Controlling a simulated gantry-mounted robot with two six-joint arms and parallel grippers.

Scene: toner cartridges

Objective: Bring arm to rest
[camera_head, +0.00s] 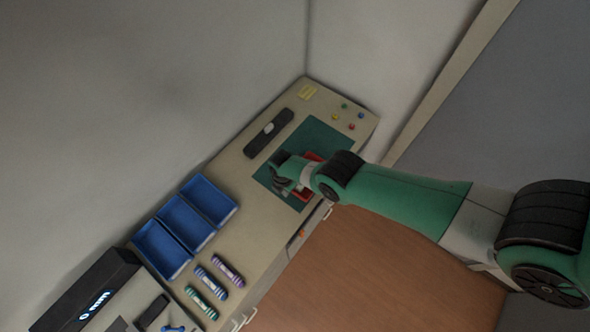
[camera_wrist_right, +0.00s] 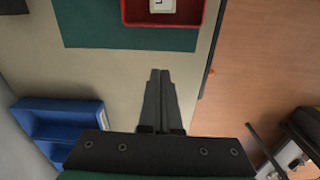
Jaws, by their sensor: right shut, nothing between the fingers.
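My right arm, green with black joints, reaches in from the right in the head view. Its gripper (camera_head: 281,184) is over the green mat (camera_head: 265,178), beside a red tray (camera_head: 311,160) that the arm partly covers. In the right wrist view the gripper (camera_wrist_right: 159,75) is shut and empty, its fingers together above bare counter. The red tray (camera_wrist_right: 128,22) lies ahead of the fingertips on the green mat (camera_wrist_right: 75,32), with a white labelled item (camera_wrist_right: 162,5) in it. My left gripper does not show.
Three blue bins (camera_head: 157,250) stand along the wall. Three striped toner cartridges (camera_head: 201,303) lie near the front edge. A black device (camera_head: 268,134), yellow notes (camera_head: 307,91) and several coloured pieces (camera_head: 336,116) are at the far end. A printer (camera_head: 95,295) stands at lower left.

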